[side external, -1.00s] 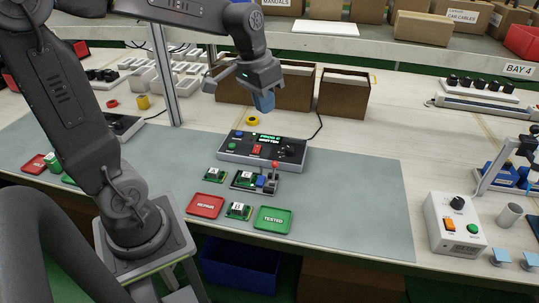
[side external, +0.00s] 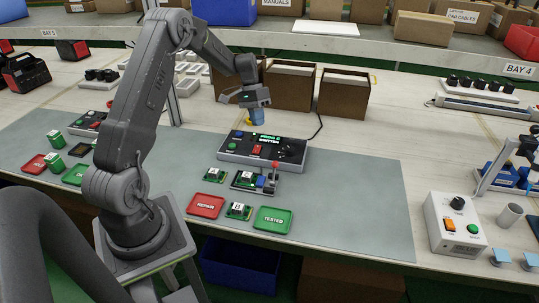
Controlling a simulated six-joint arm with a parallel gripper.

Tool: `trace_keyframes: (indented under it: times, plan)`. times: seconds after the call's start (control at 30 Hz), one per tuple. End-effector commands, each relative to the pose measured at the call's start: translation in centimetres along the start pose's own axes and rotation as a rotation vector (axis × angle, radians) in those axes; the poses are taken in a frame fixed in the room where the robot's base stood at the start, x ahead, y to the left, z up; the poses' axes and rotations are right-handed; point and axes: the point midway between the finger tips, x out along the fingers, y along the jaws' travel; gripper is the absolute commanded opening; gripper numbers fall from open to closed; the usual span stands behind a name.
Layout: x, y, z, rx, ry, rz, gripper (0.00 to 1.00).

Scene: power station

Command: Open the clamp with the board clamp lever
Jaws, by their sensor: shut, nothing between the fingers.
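The board clamp lever (side external: 275,167) has a red knob on top of a short dark post. It stands upright at the right end of the board clamp (side external: 268,188). My gripper (side external: 256,119) is shut and empty. It points down with blue at its tip, above and behind the black panel box, well clear of the lever. The clamp's jaws are too small to make out.
The panel box (side external: 262,148) with a green display stands just behind the clamp. A red REPAIR tray (side external: 205,206), a green TESTED tray (side external: 272,220) and loose boards lie in front. Cardboard boxes (side external: 290,88) stand behind my gripper. The mat to the right is clear.

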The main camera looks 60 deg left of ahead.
Motion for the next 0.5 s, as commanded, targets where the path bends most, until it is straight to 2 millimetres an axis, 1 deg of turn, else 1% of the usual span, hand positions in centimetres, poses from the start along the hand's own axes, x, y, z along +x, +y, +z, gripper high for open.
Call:
trace_keyframes:
  times: [0.1,0.37,0.5]
  plan:
    - [0.15,-0.29,-0.08,-0.001,-0.001,0.005,0.0]
    - [0.17,-0.24,-0.06,-0.001,-0.002,0.004,0.0]
    - [0.88,-0.21,-0.03,-0.001,-0.004,0.005,0.0]
